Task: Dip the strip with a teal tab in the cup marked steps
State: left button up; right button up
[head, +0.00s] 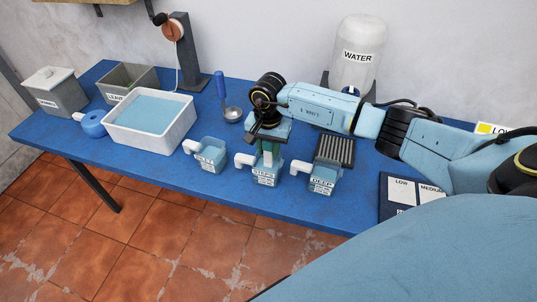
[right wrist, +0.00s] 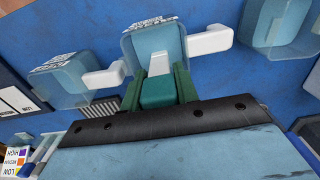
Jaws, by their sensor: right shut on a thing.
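My right gripper (head: 267,150) points down over the cup marked STEPS (head: 265,177), the middle of three small clear cups with white handles. In the right wrist view the gripper's green fingers (right wrist: 158,90) are shut on the teal tab (right wrist: 157,93) of a strip. The strip's white part (right wrist: 159,64) points into the mouth of the steps cup (right wrist: 152,42). It also shows between the fingers in the head view, at the cup's opening. I cannot tell how deep its tip is or whether it touches the liquid. My left gripper is not in view.
Another cup (head: 206,158) stands left, and the cup marked DEEP (head: 323,182) right, before a grooved rack (head: 335,149). A white basin of water (head: 150,113), grey bins (head: 130,80) and a WATER tank (head: 358,60) stand farther off. A dark board (head: 398,205) lies at right.

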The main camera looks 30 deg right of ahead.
notch_tip(320, 180, up, 10)
jog(key=p, duration=0.5)
jog(key=shift+r, duration=0.25)
jog(key=shift+r+p, duration=0.1)
jog(key=shift+p, duration=0.2)
dwell(1.2)
notch_tip(320, 180, up, 4)
jog(key=shift+f+p, duration=0.1)
jog(key=shift+p, duration=0.8)
